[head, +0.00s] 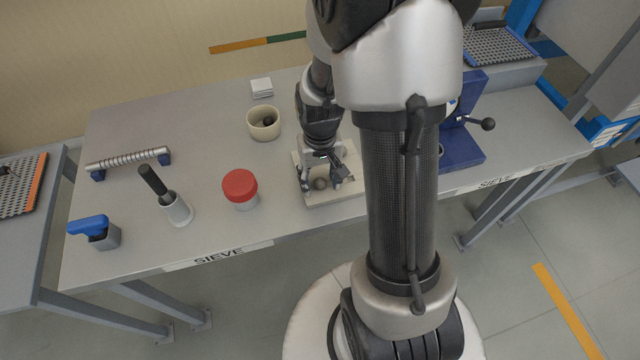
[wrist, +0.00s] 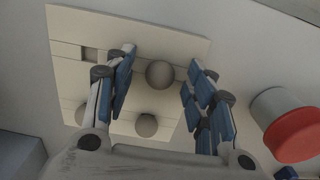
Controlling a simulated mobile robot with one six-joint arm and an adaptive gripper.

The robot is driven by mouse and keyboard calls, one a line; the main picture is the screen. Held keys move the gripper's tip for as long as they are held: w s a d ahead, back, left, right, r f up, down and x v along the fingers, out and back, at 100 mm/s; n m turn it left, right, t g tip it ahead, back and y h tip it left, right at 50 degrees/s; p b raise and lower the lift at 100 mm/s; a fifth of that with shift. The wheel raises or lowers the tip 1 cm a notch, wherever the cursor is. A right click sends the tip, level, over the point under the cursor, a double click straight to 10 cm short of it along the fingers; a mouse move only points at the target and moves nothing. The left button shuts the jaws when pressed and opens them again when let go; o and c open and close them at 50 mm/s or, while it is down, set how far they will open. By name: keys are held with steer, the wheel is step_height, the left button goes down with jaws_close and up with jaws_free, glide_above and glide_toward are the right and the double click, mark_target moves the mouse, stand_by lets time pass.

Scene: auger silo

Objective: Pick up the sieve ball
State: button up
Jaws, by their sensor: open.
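A grey ball (wrist: 160,75), which looks like a sieve ball, sits on a cream board (wrist: 185,30). A second grey ball (wrist: 147,125) sits on the same board, lower in the wrist view. My gripper (wrist: 158,82) is open, with one finger on each side of the upper ball and a gap to it on both sides. In the head view my gripper (head: 322,180) is low over the board (head: 335,198), and one grey ball (head: 320,183) shows between the fingers. My arm hides part of the board's right side there.
A red-lidded jar (head: 240,188) stands left of the board, and a beige bowl (head: 264,123) with dark contents stands behind it. A blue fixture (head: 465,145) with a lever is at the right. The grey table (head: 120,125) has free room at its back left.

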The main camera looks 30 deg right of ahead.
steer(key=shift+r, duration=0.1)
steer(key=c, duration=0.9)
steer(key=shift+c, duration=0.2)
